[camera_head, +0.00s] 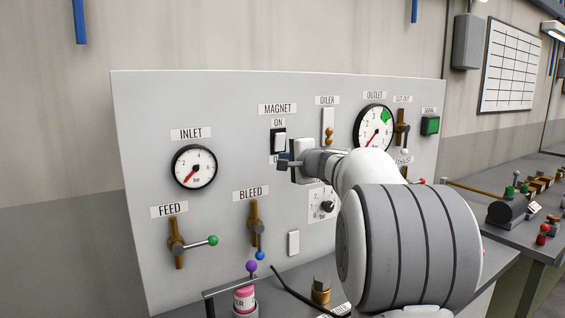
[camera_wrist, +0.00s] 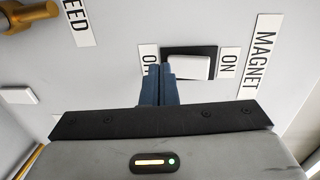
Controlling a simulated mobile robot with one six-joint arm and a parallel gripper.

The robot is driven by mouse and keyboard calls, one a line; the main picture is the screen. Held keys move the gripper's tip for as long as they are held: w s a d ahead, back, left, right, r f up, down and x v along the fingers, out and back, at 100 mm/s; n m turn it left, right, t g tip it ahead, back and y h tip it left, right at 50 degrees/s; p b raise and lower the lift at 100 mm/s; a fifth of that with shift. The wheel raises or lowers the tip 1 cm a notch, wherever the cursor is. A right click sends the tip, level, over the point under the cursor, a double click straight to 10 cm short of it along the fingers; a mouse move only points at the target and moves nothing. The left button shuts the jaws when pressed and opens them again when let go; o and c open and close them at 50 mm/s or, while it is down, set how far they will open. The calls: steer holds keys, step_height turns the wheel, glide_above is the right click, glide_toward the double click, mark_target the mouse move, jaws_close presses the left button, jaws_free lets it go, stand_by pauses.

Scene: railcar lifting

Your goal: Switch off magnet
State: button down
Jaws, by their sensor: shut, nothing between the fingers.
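The magnet switch (camera_head: 279,141) is a white rocker on a black plate, set upright on the grey panel below the MAGNET and ON labels. The rocker also shows in the wrist view (camera_wrist: 190,67), with ON at its right end and a partly covered OFF label (camera_wrist: 149,58) at its left. My gripper (camera_head: 284,161) is shut and empty, in front of the switch's lower end. In the wrist view its blue fingertips (camera_wrist: 160,69) lie together at the OFF end, close beside the rocker. I cannot tell whether they touch it. The rocker's tilt is unclear.
The inlet gauge (camera_head: 194,167) and feed valve (camera_head: 178,245) are to the left, the bleed valve (camera_head: 256,224) below. The oiler (camera_head: 328,125) and outlet gauge (camera_head: 374,128) are to the right. A pink-labelled bottle (camera_head: 245,299) stands under the panel. My arm hides part of the panel.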

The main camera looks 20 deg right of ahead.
steer(key=s+d+f+b, duration=0.1)
steer(key=s+f+b, duration=0.1)
steer(key=s, duration=0.8)
steer(key=shift+s+d+b, duration=0.3)
steer(key=shift+d+b, duration=0.1)
steer(key=shift+b, duration=0.1)
steer(key=s+a+f+n+g+y, duration=0.1)
steer(key=s+a+f+n+g, duration=0.3)
steer(key=s+a+f, duration=0.35)
steer(key=s+a+f+n+g+y, duration=0.1)
steer(key=s+a+f+n+g, duration=0.35)
steer(key=a+f, duration=0.5)
steer(key=s+f+n+g+h, duration=0.2)
steer(key=s+f+n, duration=0.2)
steer(key=s, duration=0.4)
steer(key=s+a+f+n+g+h+p, duration=0.1)
steer(key=s+f+n+g+h, duration=0.1)
steer(key=s+f, duration=0.5)
steer(key=shift+s+f+n+g+h, duration=0.2)
steer(key=shift+s+n+g+h, duration=0.1)
steer(key=shift+s+n+g, duration=0.45)
